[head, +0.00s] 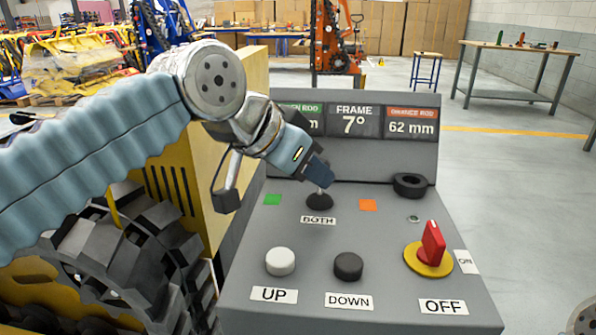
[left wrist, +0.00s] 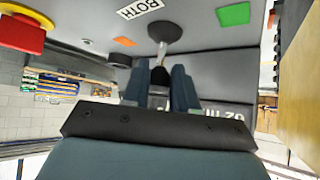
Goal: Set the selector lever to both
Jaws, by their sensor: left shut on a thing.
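The selector lever (head: 319,201) stands on the grey console, with a dark round boot and a thin pale shaft. The BOTH label (head: 318,220) is just below it, a green square (head: 272,199) to its left and an orange square (head: 368,205) to its right. My left gripper (head: 321,177) is shut on the lever's top; the fingers hide the knob in the head view. In the left wrist view the lever's shaft (left wrist: 161,52) runs from the boot to between the fingers (left wrist: 160,88). The lever looks near upright; its exact tilt is unclear. My right gripper is out of view.
The console (head: 400,313) carries a white UP button (head: 280,262), a black DOWN button (head: 348,266) and a red rotary switch (head: 431,245) by OFF. A display (head: 355,121) reads frame 7° and orange rod 62 mm. A black ring (head: 410,185) lies at the right.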

